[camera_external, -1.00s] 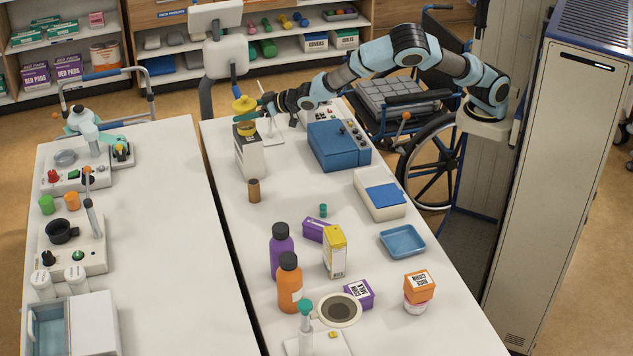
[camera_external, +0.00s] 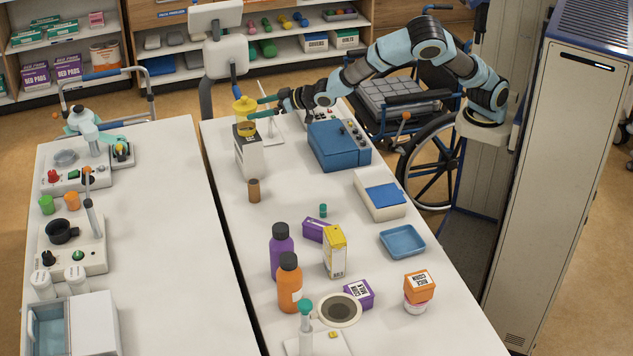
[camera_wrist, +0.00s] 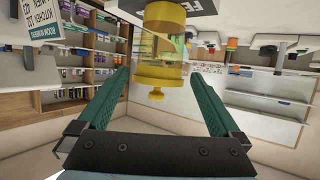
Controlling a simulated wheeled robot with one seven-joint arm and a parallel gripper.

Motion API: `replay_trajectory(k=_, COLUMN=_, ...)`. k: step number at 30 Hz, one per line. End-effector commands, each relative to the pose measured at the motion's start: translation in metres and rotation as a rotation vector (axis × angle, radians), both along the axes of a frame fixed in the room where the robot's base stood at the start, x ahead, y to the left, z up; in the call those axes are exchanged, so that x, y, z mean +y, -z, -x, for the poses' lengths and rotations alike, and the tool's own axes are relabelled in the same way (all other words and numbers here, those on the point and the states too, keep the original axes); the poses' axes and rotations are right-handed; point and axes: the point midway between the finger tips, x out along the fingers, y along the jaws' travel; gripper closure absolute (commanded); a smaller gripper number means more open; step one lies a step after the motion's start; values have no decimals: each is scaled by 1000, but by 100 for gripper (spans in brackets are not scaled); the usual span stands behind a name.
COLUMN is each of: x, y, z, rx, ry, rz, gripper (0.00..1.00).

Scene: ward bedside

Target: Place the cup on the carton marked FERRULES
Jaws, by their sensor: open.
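The cup (camera_external: 243,107) has yellow ends and a clear yellowish middle. It stands upright on top of a tall white carton (camera_external: 249,158) at the far end of the right table. In the wrist view, which is upside down, the cup (camera_wrist: 164,45) meets a carton face (camera_wrist: 197,6) whose dark label shows only "FE"; the rest is cut off. My gripper (camera_external: 255,107) is open, just right of the cup. In the wrist view my gripper's green fingers (camera_wrist: 158,74) are spread wide, with the cup mostly beyond their tips and not gripped.
A blue box with knobs (camera_external: 338,146) stands right of the carton, and a brown cylinder (camera_external: 254,190) stands in front. Purple (camera_external: 281,252) and orange (camera_external: 289,284) bottles, small cartons and a blue tray (camera_external: 402,240) are nearer.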

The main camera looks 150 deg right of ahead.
Motion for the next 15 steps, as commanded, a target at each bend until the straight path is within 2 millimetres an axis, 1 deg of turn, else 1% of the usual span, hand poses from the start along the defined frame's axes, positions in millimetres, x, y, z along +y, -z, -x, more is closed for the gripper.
replay_trajectory(k=1, x=12, y=-1, z=1, rx=-5, ry=-2, rz=-1, gripper=0)
replay_trajectory(k=6, x=39, y=-14, z=7, rx=-3, ry=-2, rz=-1, gripper=0)
replay_trajectory(k=10, x=53, y=-21, z=10, rx=-2, ry=-1, rz=0, gripper=0)
replay_trajectory(k=15, x=59, y=-24, z=13, rx=-1, ry=0, rz=0, gripper=0)
